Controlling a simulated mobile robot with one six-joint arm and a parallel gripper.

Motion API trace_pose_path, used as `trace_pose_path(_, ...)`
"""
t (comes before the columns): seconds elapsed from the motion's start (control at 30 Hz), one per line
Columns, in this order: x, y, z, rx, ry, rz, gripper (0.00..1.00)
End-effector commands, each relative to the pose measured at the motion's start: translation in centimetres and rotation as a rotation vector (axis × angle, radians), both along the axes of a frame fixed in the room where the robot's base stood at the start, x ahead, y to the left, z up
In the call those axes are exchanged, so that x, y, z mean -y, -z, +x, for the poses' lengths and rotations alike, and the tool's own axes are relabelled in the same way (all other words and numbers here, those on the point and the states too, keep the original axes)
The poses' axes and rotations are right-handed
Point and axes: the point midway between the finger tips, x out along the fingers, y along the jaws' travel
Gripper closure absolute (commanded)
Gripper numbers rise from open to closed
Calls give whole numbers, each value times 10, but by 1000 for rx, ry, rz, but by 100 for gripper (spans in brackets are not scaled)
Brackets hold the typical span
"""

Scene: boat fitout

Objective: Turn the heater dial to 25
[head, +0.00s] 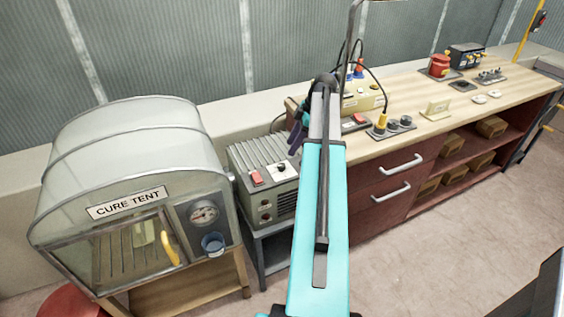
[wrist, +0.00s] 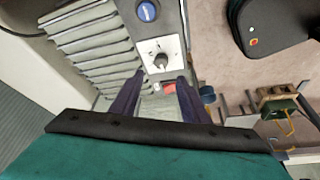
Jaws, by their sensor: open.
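The heater is a grey finned box (head: 262,157) left of the bench in the head view; its fins (wrist: 92,45) fill the upper left of the wrist view. Its dial (wrist: 161,61) is a small grey knob on a white plate; the plate also shows in the head view (head: 281,169). The scale and pointer are too small to read. My gripper (head: 297,133) is above the heater, partly hidden by my arm. In the wrist view, its dark purple fingers (wrist: 158,80) are open and empty, with the dial just beyond their tips in the picture.
A red switch (wrist: 168,88) is beside the dial, and a blue knob (wrist: 147,11) is farther along. The cure tent (head: 130,160) stands left of the heater. The wooden bench (head: 415,132) at right carries several devices.

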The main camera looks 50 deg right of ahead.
Motion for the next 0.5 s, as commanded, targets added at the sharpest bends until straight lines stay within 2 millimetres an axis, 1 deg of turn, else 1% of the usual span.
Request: trace_pose_path(0.5,-16,52,15,-1,-1,1,58)
